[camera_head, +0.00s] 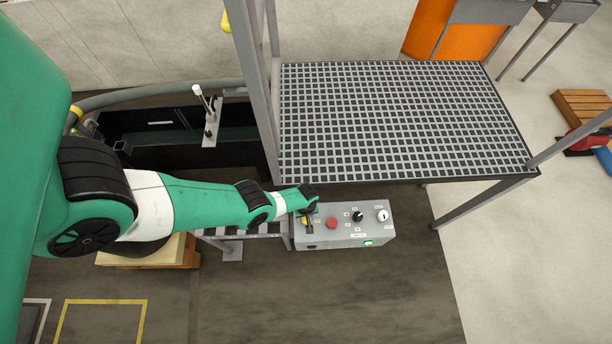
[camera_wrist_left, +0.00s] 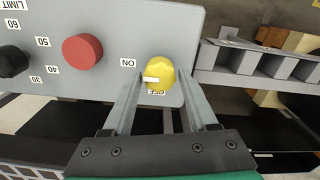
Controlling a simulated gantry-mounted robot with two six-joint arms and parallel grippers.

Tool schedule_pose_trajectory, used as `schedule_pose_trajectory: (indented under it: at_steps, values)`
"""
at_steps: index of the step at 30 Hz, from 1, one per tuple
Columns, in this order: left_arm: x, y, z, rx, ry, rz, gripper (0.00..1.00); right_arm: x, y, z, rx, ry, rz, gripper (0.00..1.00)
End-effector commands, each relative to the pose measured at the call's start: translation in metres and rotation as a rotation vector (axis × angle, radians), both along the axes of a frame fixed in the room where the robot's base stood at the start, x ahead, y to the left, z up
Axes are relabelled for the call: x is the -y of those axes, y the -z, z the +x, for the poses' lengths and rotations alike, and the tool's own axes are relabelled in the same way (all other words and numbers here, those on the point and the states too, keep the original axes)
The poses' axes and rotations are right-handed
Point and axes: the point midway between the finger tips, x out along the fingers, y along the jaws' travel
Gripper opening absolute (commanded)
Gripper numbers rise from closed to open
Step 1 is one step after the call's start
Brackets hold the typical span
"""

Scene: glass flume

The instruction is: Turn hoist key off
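The hoist key is a yellow round knob (camera_wrist_left: 160,75) at the end of the grey control box (camera_head: 346,234). Its white pointer points left to the ON label; the OFF label lies below the knob, partly covered. In the head view it is mostly hidden by my left gripper (camera_head: 308,215), which is over the box's left end. In the wrist view the left gripper's fingertips (camera_wrist_left: 161,75) stand one on each side of the knob, very close to it. I cannot tell whether both press on it. My right gripper is not in view.
A red button (camera_head: 331,223), a black dial (camera_head: 358,216) and a white-faced dial (camera_head: 382,216) sit further right on the box. A grated platform (camera_head: 400,120) lies behind it, with a grey post left of it. A lever (camera_head: 205,104) stands behind my left arm.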

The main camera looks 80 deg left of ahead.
Motion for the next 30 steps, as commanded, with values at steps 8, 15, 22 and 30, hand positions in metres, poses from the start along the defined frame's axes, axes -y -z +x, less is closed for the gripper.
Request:
schedule_pose_trajectory:
  at_steps: [8, 15, 22, 30]
  values:
    - [0.0001, 0.0000, 0.0000, 0.000, 0.000, 0.000, 0.06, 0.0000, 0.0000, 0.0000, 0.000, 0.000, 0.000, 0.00]
    - [0.0001, 0.0001, 0.0000, 0.000, 0.005, 0.000, 0.00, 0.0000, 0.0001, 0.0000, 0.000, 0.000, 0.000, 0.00]
    - [0.0001, 0.0004, 0.0003, 0.000, 0.061, 0.000, 0.00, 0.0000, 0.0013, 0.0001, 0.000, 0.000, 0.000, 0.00]
    - [0.0002, 0.0009, 0.0006, 0.001, 0.236, 0.000, 0.00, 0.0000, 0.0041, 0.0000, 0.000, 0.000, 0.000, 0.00]
